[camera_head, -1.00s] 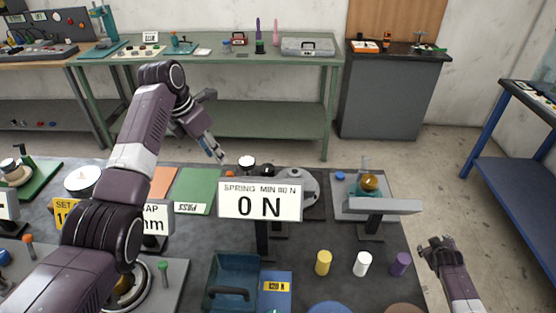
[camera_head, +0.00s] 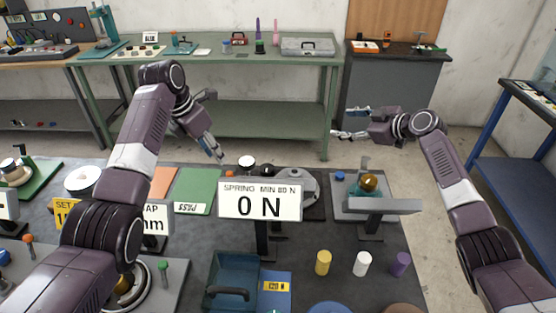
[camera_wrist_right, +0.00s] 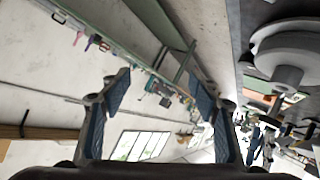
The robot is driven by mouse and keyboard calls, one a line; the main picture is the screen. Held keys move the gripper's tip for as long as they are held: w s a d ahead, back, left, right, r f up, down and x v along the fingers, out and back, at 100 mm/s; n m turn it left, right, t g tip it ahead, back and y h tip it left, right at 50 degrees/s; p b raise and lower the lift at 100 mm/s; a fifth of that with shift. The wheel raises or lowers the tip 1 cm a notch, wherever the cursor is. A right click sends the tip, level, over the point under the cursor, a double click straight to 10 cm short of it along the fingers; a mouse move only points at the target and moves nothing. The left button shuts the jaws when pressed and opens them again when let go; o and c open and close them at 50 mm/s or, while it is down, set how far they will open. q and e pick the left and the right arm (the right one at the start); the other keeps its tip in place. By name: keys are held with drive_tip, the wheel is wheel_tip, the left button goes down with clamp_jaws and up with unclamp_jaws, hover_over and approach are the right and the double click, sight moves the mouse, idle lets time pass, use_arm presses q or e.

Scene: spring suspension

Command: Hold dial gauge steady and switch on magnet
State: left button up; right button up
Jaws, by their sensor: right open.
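A round white-faced object (camera_head: 83,181) that may be the dial gauge stands at the left of the near bench, partly behind my left arm. A smaller white-topped round piece (camera_head: 246,161) is near the far edge, behind the force sign. I cannot make out the magnet or its switch. My left gripper (camera_head: 217,152) points down and right above the bench's far edge, beside the smaller piece; its fingers look empty, their gap unclear. My right gripper (camera_head: 343,122) is open and empty beyond the bench's far edge, pointing left. It also shows open in the right wrist view (camera_wrist_right: 160,90).
A "0 N" sign (camera_head: 260,200) stands mid-bench. A blue tray (camera_head: 232,270), yellow (camera_head: 323,263), white (camera_head: 362,264) and purple (camera_head: 400,264) cylinders are in front. A green bench (camera_head: 210,65) is behind.

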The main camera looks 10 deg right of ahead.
drive_tip(key=s+a+n+g+y, duration=0.2)
drive_tip(key=s+a+y, duration=0.1)
drive_tip(key=a, duration=0.7)
drive_tip(key=g+y, duration=0.4)
approach(254, 162)
drive_tip(key=w+a, duration=0.1)
drive_tip(key=a, duration=0.2)
drive_tip(key=x, duration=0.5)
drive_tip(key=f+x, duration=0.1)
drive_tip(key=x, duration=0.1)
drive_tip(key=shift+w+a, duration=0.15)
clamp_jaws()
